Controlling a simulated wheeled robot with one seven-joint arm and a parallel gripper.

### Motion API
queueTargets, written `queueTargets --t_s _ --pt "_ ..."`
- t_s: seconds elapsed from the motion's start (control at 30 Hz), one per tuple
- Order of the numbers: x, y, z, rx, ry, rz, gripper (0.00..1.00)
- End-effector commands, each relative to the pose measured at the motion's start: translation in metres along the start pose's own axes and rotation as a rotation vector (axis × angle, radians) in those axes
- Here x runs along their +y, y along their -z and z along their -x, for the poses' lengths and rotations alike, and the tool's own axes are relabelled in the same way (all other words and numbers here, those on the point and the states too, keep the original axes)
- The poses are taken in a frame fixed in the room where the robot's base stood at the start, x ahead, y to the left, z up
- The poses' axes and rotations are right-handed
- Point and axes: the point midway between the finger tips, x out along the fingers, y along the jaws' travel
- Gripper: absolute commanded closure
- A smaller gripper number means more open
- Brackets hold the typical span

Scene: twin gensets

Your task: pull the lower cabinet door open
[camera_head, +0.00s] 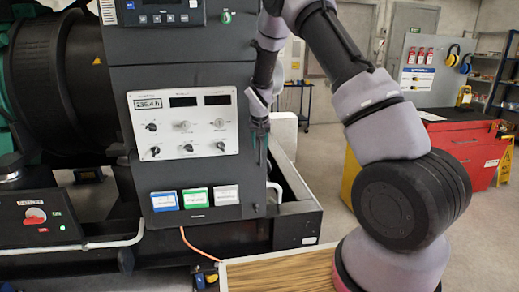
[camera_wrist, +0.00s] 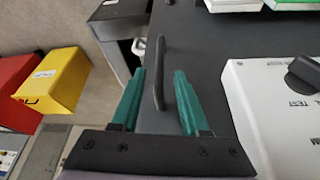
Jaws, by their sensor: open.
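The lower cabinet door (camera_head: 215,170) is a dark grey panel in the head view, apparently closed. It bears a white panel with displays and knobs. In the wrist view the dark door face (camera_wrist: 215,45) runs across the right. A dark upright bar handle (camera_wrist: 160,72) stands off it near its edge. My gripper (camera_wrist: 157,85) is open, with one teal finger on each side of the handle. Gaps show between fingers and handle. In the head view my gripper (camera_head: 261,145) hangs at the door's right edge, and the handle is hard to make out there.
A black generator frame (camera_head: 305,222) extends right of the cabinet at the bottom. A wooden top (camera_head: 280,272) lies in front. A red chest (camera_head: 460,150) and a yellow bin (camera_wrist: 55,78) stand off to the side.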

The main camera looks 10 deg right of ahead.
Motion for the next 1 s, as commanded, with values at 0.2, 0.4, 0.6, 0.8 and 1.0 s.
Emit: queueTargets --t_s 0.2,0.4,0.6,0.8,1.0 --pt "0.0 0.0 -0.024 0.0 0.0 -0.001 0.55" --pt "0.0 0.0 -0.028 0.001 0.001 -0.001 0.55" --pt "0.0 0.0 -0.028 0.001 0.001 0.0 0.74" --pt "0.0 0.0 -0.028 0.0 0.001 0.0 1.0" --pt "0.0 0.0 -0.028 0.0 0.001 0.0 1.0"
